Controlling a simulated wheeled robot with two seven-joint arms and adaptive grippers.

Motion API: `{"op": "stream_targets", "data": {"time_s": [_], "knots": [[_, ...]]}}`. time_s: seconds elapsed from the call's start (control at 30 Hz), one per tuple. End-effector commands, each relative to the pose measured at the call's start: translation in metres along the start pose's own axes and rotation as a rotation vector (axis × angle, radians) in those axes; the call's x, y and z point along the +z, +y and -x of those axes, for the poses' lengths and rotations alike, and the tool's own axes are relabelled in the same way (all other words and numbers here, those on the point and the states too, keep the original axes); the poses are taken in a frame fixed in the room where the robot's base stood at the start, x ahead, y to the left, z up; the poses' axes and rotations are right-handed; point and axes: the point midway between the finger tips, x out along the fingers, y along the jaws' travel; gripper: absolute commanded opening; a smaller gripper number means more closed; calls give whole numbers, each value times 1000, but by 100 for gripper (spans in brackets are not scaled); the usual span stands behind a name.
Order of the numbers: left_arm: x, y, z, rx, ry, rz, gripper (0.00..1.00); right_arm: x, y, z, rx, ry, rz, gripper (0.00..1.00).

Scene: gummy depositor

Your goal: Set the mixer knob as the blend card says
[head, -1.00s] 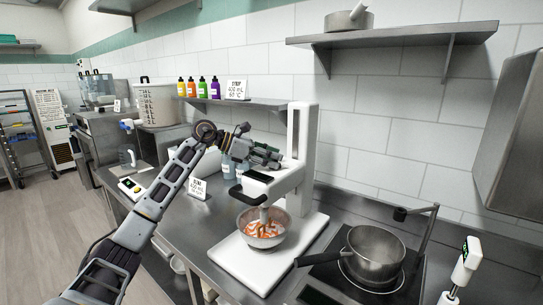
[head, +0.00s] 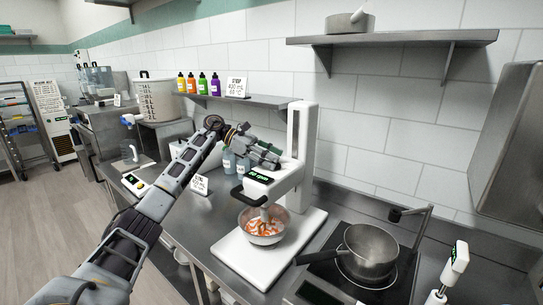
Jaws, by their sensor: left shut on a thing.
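The white stand mixer (head: 300,150) stands on the counter with its head over a metal bowl (head: 263,240) of orange and white contents. A small display (head: 260,176) on the mixer head glows green, with a number and what looks like "rpm"; the digits are too small to be sure of. My left gripper (head: 272,157) is shut at the mixer head, just above and behind the display. The mixer knob is hidden by its fingers, so its setting cannot be seen. The blend card (head: 200,184) stands on the counter left of the mixer; its small print is not readable. My right gripper is out of view.
A saucepan (head: 371,247) sits on the hob right of the mixer. A shelf (head: 262,101) behind my left arm holds colored bottles (head: 203,85) and another card (head: 236,87). Blue-grey bottles (head: 229,162) stand behind the arm. A handheld device (head: 457,260) stands at lower right.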

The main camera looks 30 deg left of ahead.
Motion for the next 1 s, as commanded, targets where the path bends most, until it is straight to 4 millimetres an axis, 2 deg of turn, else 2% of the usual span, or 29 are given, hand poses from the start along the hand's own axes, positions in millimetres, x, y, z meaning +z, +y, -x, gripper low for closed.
{"op": "stream_targets", "data": {"time_s": [0.47,0.5,0.67,1.0], "knots": [[0,0,0,-12,0,-5,17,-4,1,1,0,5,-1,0],[0,0,0,-11,0,-5,42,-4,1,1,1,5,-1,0],[0,0,0,-11,0,-5,62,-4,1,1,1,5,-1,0],[0,0,0,-11,0,-5,62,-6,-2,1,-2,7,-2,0]]}}
